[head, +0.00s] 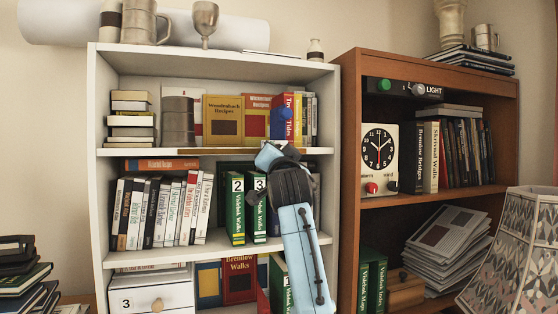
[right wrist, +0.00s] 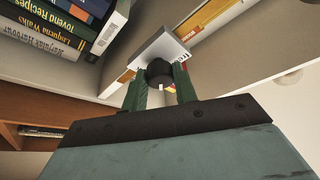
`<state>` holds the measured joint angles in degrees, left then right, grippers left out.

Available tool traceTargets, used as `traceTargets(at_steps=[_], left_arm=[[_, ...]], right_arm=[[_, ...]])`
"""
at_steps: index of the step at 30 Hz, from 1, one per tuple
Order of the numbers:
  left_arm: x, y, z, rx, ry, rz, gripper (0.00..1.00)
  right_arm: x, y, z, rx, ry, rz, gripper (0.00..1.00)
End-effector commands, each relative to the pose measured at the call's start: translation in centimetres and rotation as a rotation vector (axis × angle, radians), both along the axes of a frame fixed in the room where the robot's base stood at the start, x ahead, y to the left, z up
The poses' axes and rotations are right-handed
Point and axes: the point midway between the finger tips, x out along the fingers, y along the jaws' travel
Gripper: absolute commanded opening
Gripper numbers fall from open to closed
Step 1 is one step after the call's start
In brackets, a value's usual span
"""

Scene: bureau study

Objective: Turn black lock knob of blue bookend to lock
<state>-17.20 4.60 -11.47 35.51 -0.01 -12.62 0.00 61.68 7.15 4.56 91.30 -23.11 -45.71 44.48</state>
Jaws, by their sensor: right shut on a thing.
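My right gripper (right wrist: 161,84) is shut on a small round black knob (right wrist: 159,70), seen between its green fingers in the right wrist view. The knob sits in front of a pale grey block (right wrist: 165,48) with small lettering that I cannot read. I cannot tell from its colour whether this block is the blue bookend. In the head view my right gripper (head: 269,154) is at the upper shelf edge of the white bookcase (head: 97,150); its fingers and the knob are hidden there. My left gripper is not in view.
Books (head: 236,205) stand on the middle shelf close beside my right arm. A brown bookcase (head: 350,150) with a clock (head: 379,147) stands to the right.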

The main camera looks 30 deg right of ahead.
Motion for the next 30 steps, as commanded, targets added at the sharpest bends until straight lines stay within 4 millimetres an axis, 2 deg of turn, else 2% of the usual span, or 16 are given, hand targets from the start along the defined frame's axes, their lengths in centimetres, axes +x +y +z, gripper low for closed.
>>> traceTargets(at_steps=[8, 18, 30], left_arm=[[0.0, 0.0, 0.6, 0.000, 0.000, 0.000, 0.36], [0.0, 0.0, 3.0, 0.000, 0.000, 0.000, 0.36], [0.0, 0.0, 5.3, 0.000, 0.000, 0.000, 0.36]], right_arm=[[0.2, 0.4, 0.2, 0.262, -0.057, 0.004, 0.06], [0.1, 0.4, 0.5, 0.553, -0.128, 0.002, 0.06], [0.1, 0.3, 0.5, 0.760, -0.179, -0.001, 0.06]])
